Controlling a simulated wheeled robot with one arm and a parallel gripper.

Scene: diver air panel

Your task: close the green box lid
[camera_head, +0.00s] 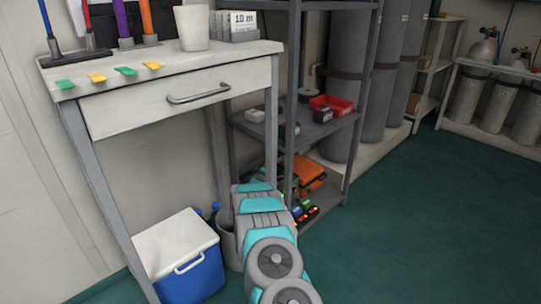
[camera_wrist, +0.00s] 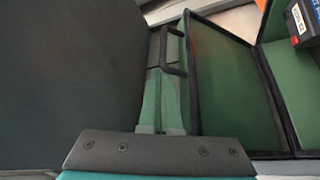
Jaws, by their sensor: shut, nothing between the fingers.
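In the wrist view the green box lid (camera_wrist: 235,85) stands open, its green inner face and black rim showing. A black handle (camera_wrist: 173,50) is on its left edge. To the right is part of the green box body (camera_wrist: 290,95), with a dark labelled item (camera_wrist: 305,20) in it. My gripper (camera_wrist: 162,75) is shut and empty, its fingers beside the lid's left edge, just below the handle in the picture. I cannot tell whether they touch. In the head view my arm hides the gripper and most of the box.
In the head view an orange case (camera_head: 309,172) lies on the low shelf behind my arm. A blue cooler with a white lid (camera_head: 178,262) stands at lower left, under a table with a drawer (camera_head: 180,95). A red tray (camera_head: 331,104) is on the shelf above. Green floor (camera_head: 430,220) is clear at right.

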